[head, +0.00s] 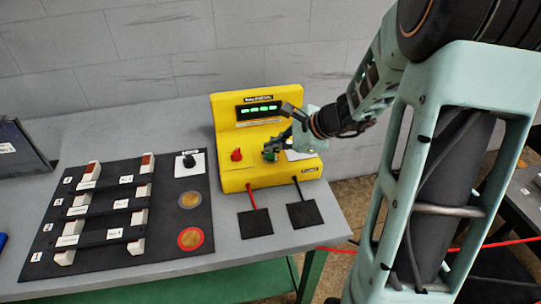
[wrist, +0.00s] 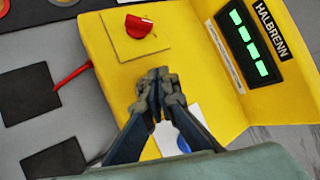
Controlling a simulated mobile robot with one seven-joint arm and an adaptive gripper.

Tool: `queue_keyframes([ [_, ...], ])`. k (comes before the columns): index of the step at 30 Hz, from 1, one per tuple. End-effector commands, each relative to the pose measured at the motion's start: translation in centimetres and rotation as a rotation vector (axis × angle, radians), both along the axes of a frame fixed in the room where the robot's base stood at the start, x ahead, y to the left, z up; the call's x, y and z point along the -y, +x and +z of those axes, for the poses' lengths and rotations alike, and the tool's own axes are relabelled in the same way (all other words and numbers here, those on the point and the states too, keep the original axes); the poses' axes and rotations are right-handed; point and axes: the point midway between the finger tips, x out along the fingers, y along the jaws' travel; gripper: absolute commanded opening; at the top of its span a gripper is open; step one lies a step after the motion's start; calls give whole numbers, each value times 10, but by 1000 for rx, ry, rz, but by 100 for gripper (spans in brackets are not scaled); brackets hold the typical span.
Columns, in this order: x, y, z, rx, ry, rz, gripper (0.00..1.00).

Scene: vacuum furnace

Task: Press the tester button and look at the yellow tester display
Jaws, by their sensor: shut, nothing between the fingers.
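The yellow tester (head: 229,119) stands at the back right of the grey table. Its black display (head: 258,110) is lit with several green characters, too small to read; it also shows in the wrist view (wrist: 246,42). My gripper (head: 271,152) is shut and empty, with its fingertips low over the tester's lower panel, right of the red knob (head: 236,155). In the wrist view the closed fingertips (wrist: 158,84) lie over the yellow panel. A blue round part, perhaps the button (wrist: 183,144), shows on a white plate behind the fingers, partly hidden. I cannot tell whether the fingertips touch anything.
Red and black leads run from the tester to two black pads (head: 255,223) (head: 304,214) in front. A black board (head: 115,255) with white blocks, bars and round discs lies at the left. A grey wall stands close behind. The table's right edge is near the tester.

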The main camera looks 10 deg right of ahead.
Motion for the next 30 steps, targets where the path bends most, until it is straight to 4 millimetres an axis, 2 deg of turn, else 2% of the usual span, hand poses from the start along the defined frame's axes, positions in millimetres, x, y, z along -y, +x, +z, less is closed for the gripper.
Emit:
queue_keyframes([
  [30,0,0,-8,0,0,0,0],
])
